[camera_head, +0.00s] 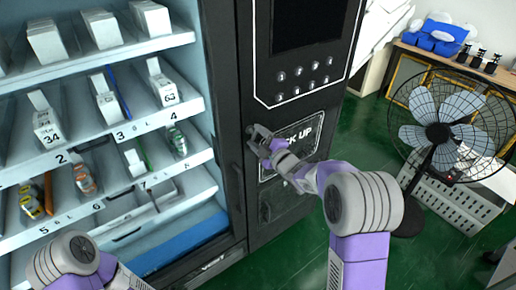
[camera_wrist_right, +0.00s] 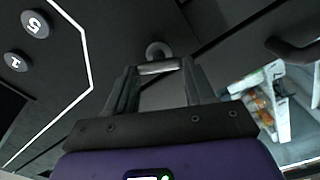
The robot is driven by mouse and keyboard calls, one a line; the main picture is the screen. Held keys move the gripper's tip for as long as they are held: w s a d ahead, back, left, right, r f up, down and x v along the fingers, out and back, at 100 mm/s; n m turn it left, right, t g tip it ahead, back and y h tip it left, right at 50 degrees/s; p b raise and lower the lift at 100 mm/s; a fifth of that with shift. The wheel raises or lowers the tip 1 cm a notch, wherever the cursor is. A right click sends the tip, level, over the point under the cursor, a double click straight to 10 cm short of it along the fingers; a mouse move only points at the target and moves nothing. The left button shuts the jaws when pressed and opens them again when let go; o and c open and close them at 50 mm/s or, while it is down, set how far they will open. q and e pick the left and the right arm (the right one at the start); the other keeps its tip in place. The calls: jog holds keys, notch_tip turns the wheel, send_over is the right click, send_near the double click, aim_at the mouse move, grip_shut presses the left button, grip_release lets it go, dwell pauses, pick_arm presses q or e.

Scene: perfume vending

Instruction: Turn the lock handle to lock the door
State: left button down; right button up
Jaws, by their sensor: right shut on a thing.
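The lock handle (camera_wrist_right: 160,68) is a silver bar below a round silver boss on the black front panel. In the right wrist view it lies across the gap between my right gripper's fingertips (camera_wrist_right: 160,72). In the head view, my right gripper (camera_head: 259,137) is at the panel's left edge, beside the product shelves, and mostly covers the handle. The gripper is shut on the handle. The door (camera_head: 225,110) shows as a dark frame beside the shelves. Only part of my left arm shows at the bottom left, and its gripper is out of view.
The vending machine's shelves (camera_head: 110,142) hold several boxes and bottles. Round keypad buttons (camera_head: 297,70) and a pick-up panel (camera_head: 300,135) are near my right gripper. A fan (camera_head: 440,132) stands at the right on the green floor, by a table with a blue-and-white item (camera_head: 440,35).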

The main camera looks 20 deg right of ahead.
jog(key=n+b, duration=0.3)
jog(key=b, duration=0.2)
jog(key=shift+f+n, duration=0.3)
jog(key=shift+n, duration=0.1)
jog(key=shift+r+n+b, duration=0.15)
jog(key=shift+n+b, duration=0.75)
jog(key=shift+b, duration=0.2)
jog(key=o, duration=1)
jog(key=shift+o, duration=0.2)
jog(key=v, duration=0.7)
jog(key=shift+s+p, duration=0.3)
jog(key=shift+p, duration=0.05)
